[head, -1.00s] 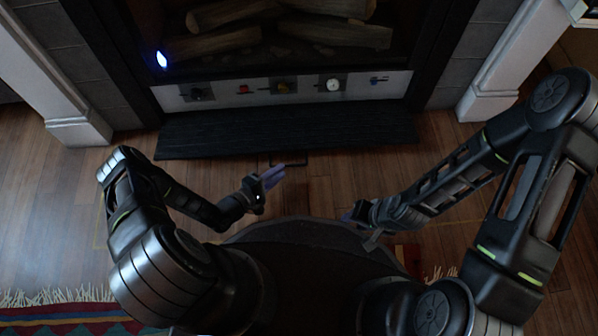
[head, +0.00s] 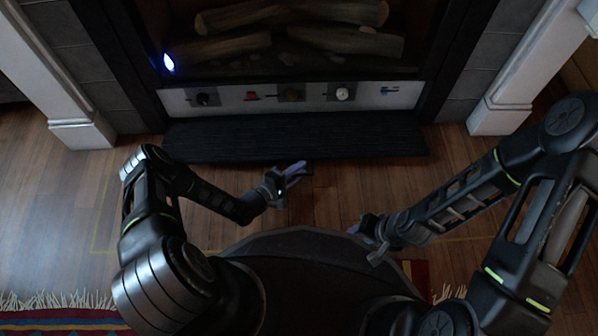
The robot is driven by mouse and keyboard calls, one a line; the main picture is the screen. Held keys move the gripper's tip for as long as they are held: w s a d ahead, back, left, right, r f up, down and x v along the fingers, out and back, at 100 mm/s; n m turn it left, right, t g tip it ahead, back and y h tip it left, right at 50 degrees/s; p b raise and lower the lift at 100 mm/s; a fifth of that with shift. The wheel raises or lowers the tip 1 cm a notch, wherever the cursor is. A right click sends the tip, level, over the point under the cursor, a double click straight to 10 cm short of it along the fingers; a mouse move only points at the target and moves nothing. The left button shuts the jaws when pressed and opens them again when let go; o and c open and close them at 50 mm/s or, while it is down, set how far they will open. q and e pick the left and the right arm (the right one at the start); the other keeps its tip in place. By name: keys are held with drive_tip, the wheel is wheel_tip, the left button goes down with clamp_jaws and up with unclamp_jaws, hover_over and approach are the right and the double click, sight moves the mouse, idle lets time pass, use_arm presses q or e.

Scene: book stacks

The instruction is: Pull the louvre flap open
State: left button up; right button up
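The louvre flap (head: 300,138) is a wide, dark, slatted panel along the foot of the fireplace, below the control strip. It looks closed or nearly so; its exact angle is hard to tell from above. My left gripper (head: 294,173) is just in front of the flap's lower edge near its middle, at the flap's dark handle, which it mostly hides. I cannot tell whether its purple-grey fingers are apart or touch the handle. My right gripper (head: 362,224) is lower and to the right, away from the flap, close to my base; its fingers are dark and partly unclear.
Above the flap is a pale control strip (head: 225,97) with several knobs and switches, and the firebox with logs (head: 290,17). White pillars (head: 85,125) stand at both sides. The wooden floor (head: 335,195) before the flap is clear. A fringed rug (head: 60,312) lies at lower left.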

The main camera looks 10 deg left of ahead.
use_arm(q)
drive_tip(key=shift+w, duration=0.1)
drive_tip(key=shift+c, duration=0.3)
clamp_jaws()
idle(1.1)
